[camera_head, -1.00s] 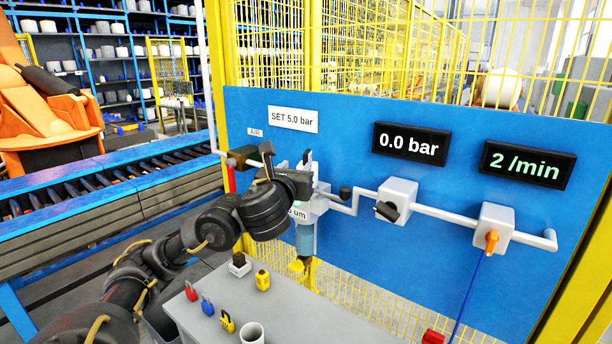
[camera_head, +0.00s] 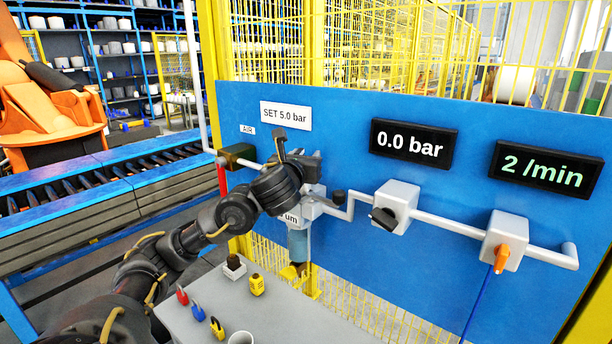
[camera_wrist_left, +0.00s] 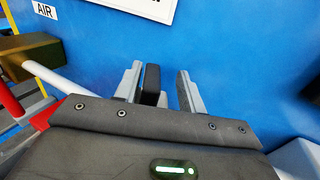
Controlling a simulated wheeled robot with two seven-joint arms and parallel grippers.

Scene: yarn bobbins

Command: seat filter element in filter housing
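The filter housing hangs on the blue panel, with a grey head whose label ends in "um" (camera_head: 289,217) and a blue bowl (camera_head: 298,244) below it. My left wrist covers much of its upper part. My left gripper (camera_head: 312,165) is in front of the panel, just above the housing. In the left wrist view its fingers (camera_wrist_left: 160,88) stand apart, with a dark upright block (camera_wrist_left: 151,84) beside the left finger and a gap to the right one. I cannot tell what that block is. No filter element can be made out for certain. My right gripper is out of view.
A grey table (camera_head: 290,315) below holds a small holder with a dark piece (camera_head: 234,266), a yellow padlock (camera_head: 257,285), several other small locks and a cup (camera_head: 240,338). A pipe with two grey valve blocks (camera_head: 396,205) runs right. A red-handled valve (camera_head: 222,178) is left.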

